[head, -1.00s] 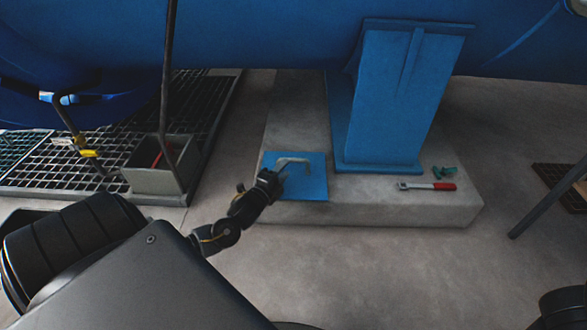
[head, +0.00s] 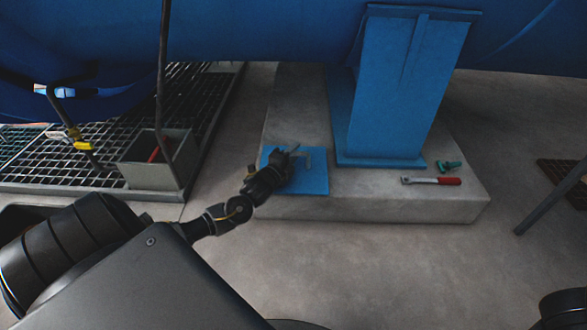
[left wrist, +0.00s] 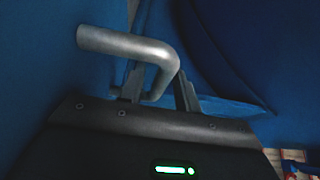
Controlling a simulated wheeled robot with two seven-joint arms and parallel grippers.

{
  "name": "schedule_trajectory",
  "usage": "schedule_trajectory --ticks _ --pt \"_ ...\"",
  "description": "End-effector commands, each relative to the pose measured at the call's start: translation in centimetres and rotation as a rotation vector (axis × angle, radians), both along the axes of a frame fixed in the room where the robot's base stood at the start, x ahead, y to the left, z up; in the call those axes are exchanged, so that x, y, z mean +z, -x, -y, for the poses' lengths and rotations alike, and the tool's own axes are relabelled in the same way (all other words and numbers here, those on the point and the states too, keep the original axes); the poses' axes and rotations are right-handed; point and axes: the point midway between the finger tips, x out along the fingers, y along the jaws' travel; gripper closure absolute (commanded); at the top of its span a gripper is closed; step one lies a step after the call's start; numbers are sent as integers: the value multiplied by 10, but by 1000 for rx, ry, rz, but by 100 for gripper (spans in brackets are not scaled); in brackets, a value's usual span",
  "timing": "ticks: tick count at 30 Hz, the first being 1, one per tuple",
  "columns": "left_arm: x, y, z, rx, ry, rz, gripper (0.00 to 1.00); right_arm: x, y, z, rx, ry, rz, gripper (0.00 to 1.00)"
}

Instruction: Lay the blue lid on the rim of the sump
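The blue lid (head: 312,184) lies flat on the concrete plinth, left of the blue support leg. Its grey bent handle (head: 307,158) stands up from it and is partly hidden by my left gripper (head: 291,152). In the left wrist view the handle (left wrist: 125,45) passes in front of and between the two fingers of my left gripper (left wrist: 160,88). The fingers stand apart, and I see no clear grip on the bar. The sump (head: 153,178) is a grey open box at the left, with a dark pipe reaching down into it and something red inside. My right gripper is out of view.
A red-handled wrench (head: 432,181) and a small green part (head: 448,165) lie on the plinth (head: 380,205) at the right. A floor grating (head: 60,170) surrounds the sump's far and left sides. A yellow-handled valve (head: 80,144) stands near it.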

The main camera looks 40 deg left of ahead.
Motion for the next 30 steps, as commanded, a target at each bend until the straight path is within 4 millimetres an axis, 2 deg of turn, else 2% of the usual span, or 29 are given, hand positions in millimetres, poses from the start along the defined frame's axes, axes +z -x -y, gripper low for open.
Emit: schedule_trajectory --ticks 1,7,30 --pt "0 0 0 0 0 0 75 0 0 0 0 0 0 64" --pt "0 0 0 -1 0 0 100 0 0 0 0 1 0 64" --pt "0 0 1 -1 1 0 100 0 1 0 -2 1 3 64"
